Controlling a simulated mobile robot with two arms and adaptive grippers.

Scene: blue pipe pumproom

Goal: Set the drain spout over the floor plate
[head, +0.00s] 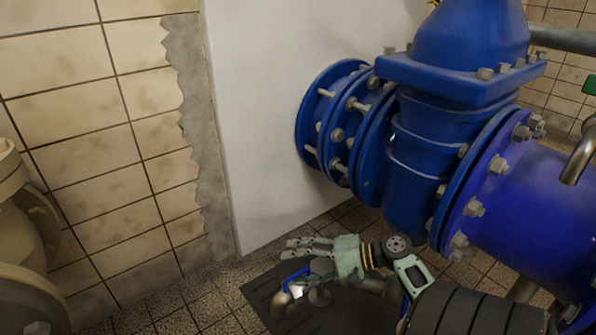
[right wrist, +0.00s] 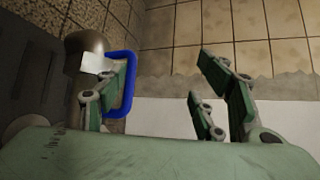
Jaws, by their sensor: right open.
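The drain spout (head: 280,302) is a brownish metal pipe with a downturned end, low near the floor. A blue loop handle (head: 293,276) is on it; in the right wrist view the handle (right wrist: 131,85) stands beside the left-hand finger, and the spout's rounded end (right wrist: 84,43) is behind. The dark floor plate (head: 258,292) lies below; in the head view the spout's end overlaps it. My right gripper (head: 296,262) is open, with one finger side close to the handle; whether they touch is unclear. My left gripper is not in view.
Large blue flanged pipework (head: 420,150) stands above and right of my right arm. A white wall block (head: 265,130) and a tiled wall (head: 90,110) are behind. A beige pipe fitting (head: 20,230) is at the left edge. Tiled floor (head: 190,300) left of the plate is clear.

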